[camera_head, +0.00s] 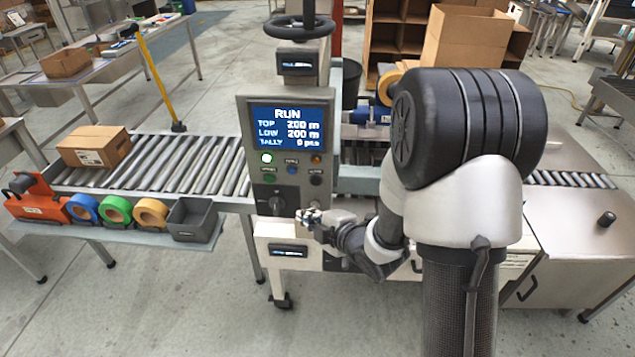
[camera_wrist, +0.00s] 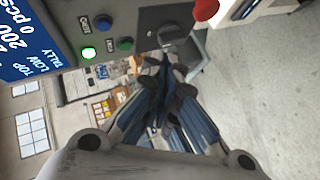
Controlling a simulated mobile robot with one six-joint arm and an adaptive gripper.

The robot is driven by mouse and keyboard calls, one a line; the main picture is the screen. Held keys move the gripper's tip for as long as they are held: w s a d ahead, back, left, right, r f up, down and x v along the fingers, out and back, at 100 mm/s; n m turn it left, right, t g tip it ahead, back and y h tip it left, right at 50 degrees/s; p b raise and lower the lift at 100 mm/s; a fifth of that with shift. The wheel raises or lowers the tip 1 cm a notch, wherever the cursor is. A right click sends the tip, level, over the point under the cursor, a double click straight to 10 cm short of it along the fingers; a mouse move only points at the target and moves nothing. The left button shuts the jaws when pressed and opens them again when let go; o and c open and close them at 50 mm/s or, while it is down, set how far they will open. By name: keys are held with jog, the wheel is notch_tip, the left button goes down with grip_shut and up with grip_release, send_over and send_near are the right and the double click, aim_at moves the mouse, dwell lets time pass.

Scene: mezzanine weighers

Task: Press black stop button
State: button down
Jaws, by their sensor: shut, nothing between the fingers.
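The control panel (camera_head: 243,135) faces me with a lit RUN screen (camera_head: 290,127). The small black button (camera_head: 316,180) sits at the right end of its lower button row, beside a blue button and a green button (camera_head: 268,179). My gripper (camera_head: 306,216) is at the panel's lower edge, below the black button and apart from it. In the wrist view my gripper (camera_wrist: 162,72) is shut and empty, its tips near the rotary knob (camera_wrist: 172,36). That view also shows the green button (camera_wrist: 126,45) and blue button (camera_wrist: 124,16); I cannot make out the black button there.
A red button (camera_wrist: 205,9) stands out from the panel near the knob. A roller conveyor (camera_head: 185,165) with a cardboard box (camera_head: 94,146) runs left. Tape rolls (camera_head: 118,210) and a grey bin (camera_head: 195,220) sit on a shelf at the left. A handwheel (camera_head: 299,26) tops the column.

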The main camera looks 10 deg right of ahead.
aim_at(316, 182)
jog(key=shift+w+d+p, duration=0.35)
jog(key=shift+w+d, duration=0.1)
jog(key=shift+w, duration=0.95)
jog(key=shift+w+d+p, duration=0.35)
jog(key=shift+w+d, duration=0.1)
jog(key=shift+w, duration=0.95)
jog(key=shift+w+d+p, duration=0.35)
jog(key=shift+w+d, duration=0.1)
jog(key=shift+w, duration=0.95)
jog(key=shift+w+d, duration=0.15)
jog(key=shift+w, duration=0.25)
jog(key=shift+w+d+b, duration=0.1)
jog(key=shift+w+b, duration=0.2)
jog(key=shift+w, duration=0.1)
jog(key=shift+s, duration=0.1)
jog(key=shift+s+a+b, duration=0.25)
jog(key=shift+s+b, duration=0.2)
jog(key=shift+s, duration=0.25)
